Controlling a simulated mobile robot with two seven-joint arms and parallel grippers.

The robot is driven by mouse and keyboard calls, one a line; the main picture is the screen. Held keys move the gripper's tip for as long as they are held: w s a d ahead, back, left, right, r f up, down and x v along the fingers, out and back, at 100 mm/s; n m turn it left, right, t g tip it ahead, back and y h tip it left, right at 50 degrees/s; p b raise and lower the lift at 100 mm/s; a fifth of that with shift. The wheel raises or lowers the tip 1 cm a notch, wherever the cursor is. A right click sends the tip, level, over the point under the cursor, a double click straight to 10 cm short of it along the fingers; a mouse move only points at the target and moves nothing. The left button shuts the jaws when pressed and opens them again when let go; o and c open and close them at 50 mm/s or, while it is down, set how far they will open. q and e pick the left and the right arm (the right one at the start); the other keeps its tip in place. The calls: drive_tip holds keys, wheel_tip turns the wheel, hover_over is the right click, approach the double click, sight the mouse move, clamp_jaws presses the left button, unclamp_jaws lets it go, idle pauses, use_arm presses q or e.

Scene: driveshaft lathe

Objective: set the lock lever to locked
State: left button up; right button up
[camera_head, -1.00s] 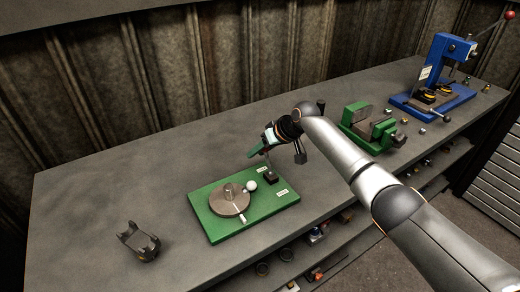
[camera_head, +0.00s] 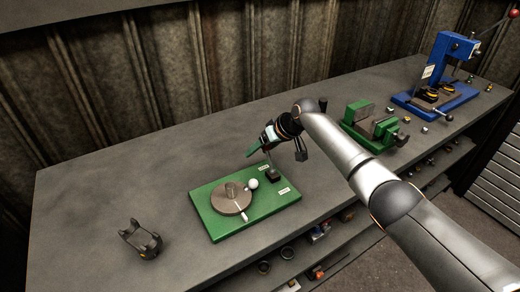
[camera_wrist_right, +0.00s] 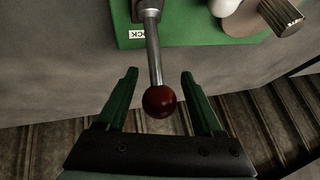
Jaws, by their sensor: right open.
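The lock lever is a metal rod (camera_wrist_right: 153,50) with a dark red ball knob (camera_wrist_right: 159,101). In the head view its rod (camera_head: 268,160) rises from a black block (camera_head: 272,175) on a green base plate (camera_head: 222,225); its knob is hidden there by my gripper. A small white label (camera_wrist_right: 137,34), partly covered by the rod, lies beside the lever. My right gripper (camera_head: 257,150) is at the lever's upper end. In the wrist view its green fingers (camera_wrist_right: 160,73) are open on both sides of the rod and knob, with gaps on each side. My left gripper is not in view.
A metal disc (camera_head: 230,199) and a white ball knob (camera_head: 252,184) sit on the plate beside the lever. A green vise (camera_head: 376,126) and a blue press (camera_head: 437,75) stand right. The bench's left is mostly clear.

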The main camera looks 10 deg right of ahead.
drive_tip(key=v, duration=1.2)
drive_tip(key=shift+s+d+r, duration=0.15)
drive_tip(key=shift+r, duration=0.05)
drive_tip(key=shift+d, duration=0.1)
